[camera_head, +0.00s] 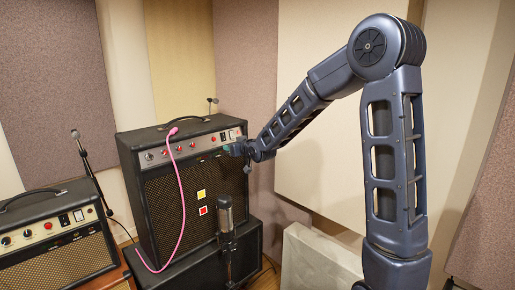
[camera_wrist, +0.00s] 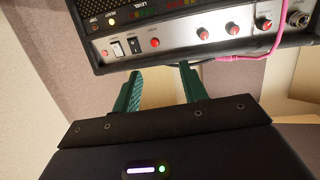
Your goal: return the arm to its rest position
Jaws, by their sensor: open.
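My arm (camera_head: 395,150) reaches from the right side of the head view across to the front of the large black amp (camera_head: 165,215). My gripper (camera_head: 240,149) is by the right end of the amp's control panel. In the wrist view my gripper (camera_wrist: 161,70) shows two green fingers spread apart with nothing between them. The silver control panel (camera_wrist: 200,38), seen upside down, lies just beyond the fingertips. It carries two rocker switches (camera_wrist: 126,47), a red light (camera_wrist: 155,43) and several red-capped knobs. I cannot tell whether the fingers touch the panel.
A smaller amp (camera_head: 55,245) stands at left, near a microphone stand (camera_head: 88,165). Another microphone (camera_head: 226,215) stands before the large amp. Padded wall panels (camera_head: 335,110) lie behind my arm.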

